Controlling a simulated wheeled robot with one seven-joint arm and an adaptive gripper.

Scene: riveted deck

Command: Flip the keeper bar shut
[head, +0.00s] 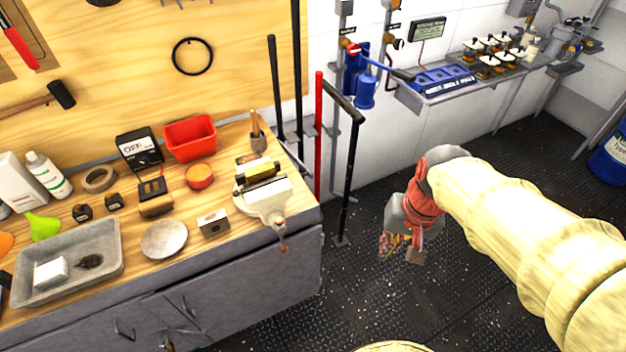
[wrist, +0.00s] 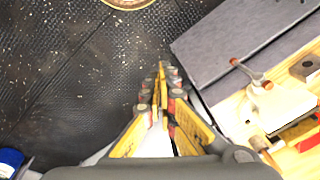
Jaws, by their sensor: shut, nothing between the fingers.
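My gripper (head: 402,250) hangs over the dark deck to the right of the workbench, pointing down, away from any fixture. In the wrist view its yellow fingers (wrist: 162,70) come together with nothing between them. I cannot tell for certain which part is the keeper bar. A dark bar (head: 343,102) slants from the top of a red upright post (head: 319,135) to the top of a black rod (head: 350,180) at the bench's right end. Tall black rods (head: 276,90) stand behind the bench corner by a grey bracket.
The workbench (head: 190,255) carries a vise (head: 265,195), a red bin (head: 190,138) and a grey tray (head: 112,262). A wall shelf (head: 440,92) with blue parts stands at the back. A blue drum (head: 610,155) is at far right. The deck (head: 470,260) around my gripper is clear.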

